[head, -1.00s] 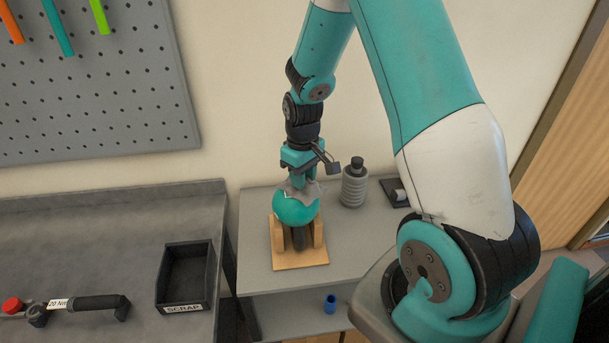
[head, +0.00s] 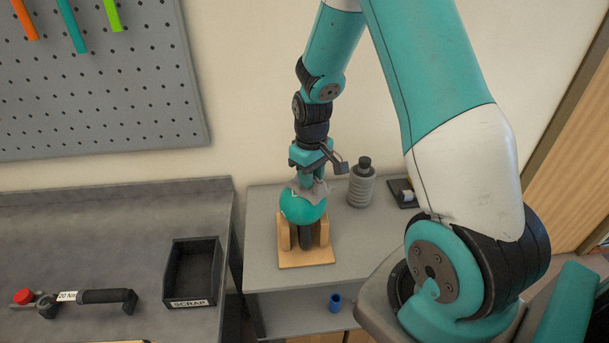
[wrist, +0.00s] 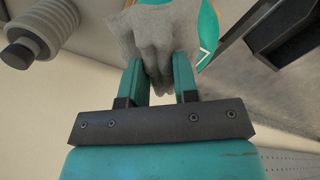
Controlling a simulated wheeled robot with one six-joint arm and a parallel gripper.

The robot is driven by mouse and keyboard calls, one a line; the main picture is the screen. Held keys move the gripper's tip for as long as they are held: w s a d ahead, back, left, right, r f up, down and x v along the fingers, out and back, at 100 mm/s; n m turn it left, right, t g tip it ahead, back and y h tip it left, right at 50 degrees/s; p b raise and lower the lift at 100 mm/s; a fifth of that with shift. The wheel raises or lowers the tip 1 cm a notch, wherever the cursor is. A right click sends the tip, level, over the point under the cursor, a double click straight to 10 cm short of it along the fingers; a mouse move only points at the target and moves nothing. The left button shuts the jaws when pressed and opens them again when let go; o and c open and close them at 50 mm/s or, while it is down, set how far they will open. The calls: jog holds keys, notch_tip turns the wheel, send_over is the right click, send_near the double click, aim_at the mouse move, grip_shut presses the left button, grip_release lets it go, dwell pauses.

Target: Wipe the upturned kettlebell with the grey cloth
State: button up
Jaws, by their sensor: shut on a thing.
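The teal kettlebell (head: 303,208) sits upside down in a wooden stand (head: 306,256) on the grey side table, its round base up and its handle down between the wooden uprights. My gripper (wrist: 160,75) is shut on the grey cloth (wrist: 155,35), which bunches between the fingers. In the head view the cloth (head: 313,190) drapes on the top of the kettlebell and seems to touch it. In the wrist view part of the kettlebell (wrist: 208,30) shows beside the cloth; the rest is hidden behind it.
A ribbed grey bottle (head: 361,185) with a dark cap stands behind and right of the kettlebell. A black scrap bin (head: 193,272) and a torque wrench (head: 80,298) lie on the left bench. A blue cup (head: 335,302) is on the lower shelf.

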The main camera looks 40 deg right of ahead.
notch_tip(320, 180, up, 7)
jog(key=p, duration=0.6)
dwell(0.4)
jog(key=shift+d, duration=0.1)
